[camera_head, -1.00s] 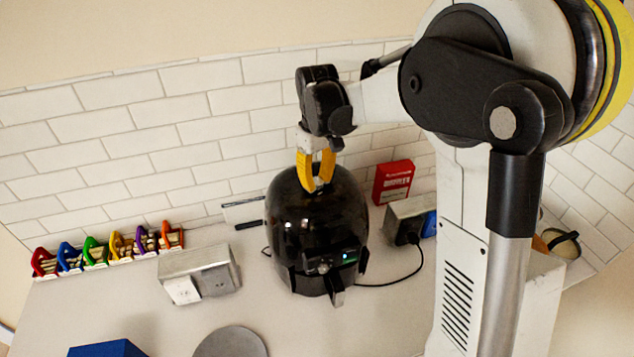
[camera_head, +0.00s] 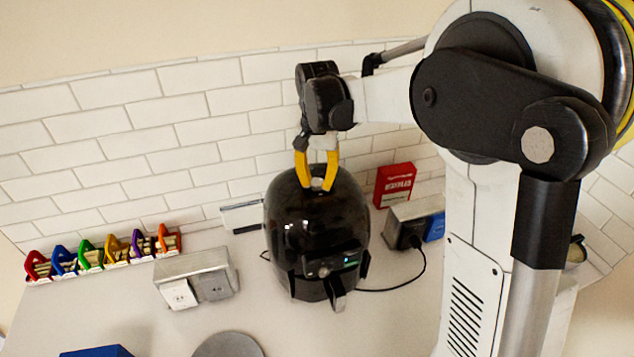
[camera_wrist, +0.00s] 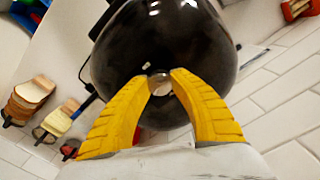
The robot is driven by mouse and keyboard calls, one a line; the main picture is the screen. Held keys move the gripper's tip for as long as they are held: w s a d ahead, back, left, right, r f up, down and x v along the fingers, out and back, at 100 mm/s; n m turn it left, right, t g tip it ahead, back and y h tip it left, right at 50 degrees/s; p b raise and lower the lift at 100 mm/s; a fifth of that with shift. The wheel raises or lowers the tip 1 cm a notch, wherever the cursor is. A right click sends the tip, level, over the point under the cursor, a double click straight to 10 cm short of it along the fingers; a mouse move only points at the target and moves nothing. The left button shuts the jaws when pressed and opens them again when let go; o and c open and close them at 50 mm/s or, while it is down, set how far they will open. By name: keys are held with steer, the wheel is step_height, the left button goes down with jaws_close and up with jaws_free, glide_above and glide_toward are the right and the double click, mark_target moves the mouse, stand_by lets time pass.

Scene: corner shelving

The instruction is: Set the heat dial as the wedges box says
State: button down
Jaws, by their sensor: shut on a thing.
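The black air fryer (camera_head: 316,222) stands upright on the counter against the tiled wall, its front panel with a small lit display facing me. My gripper (camera_head: 317,187) points down onto the fryer's top. Its yellow fingers are shut on a small silvery dial (camera_head: 317,183), one on each side. The dial also shows between the fingertips in the wrist view (camera_wrist: 160,85); its marks cannot be read. The red wedges box (camera_head: 394,185) stands behind the fryer to the right, with white print too small to read.
Metal socket boxes (camera_head: 196,277) stand left and right (camera_head: 415,220) of the fryer; a black cord runs to the right one. A row of coloured holders (camera_head: 105,255) lies along the wall at left. A grey disc (camera_head: 228,345) and blue object (camera_head: 97,351) lie in front.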

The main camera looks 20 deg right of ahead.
mark_target(317, 181)
steer(key=shift+m, duration=1.5)
steer(key=c, duration=1)
jaws_free()
steer(key=shift+c, duration=0.2)
step_height(317, 181, up, 12)
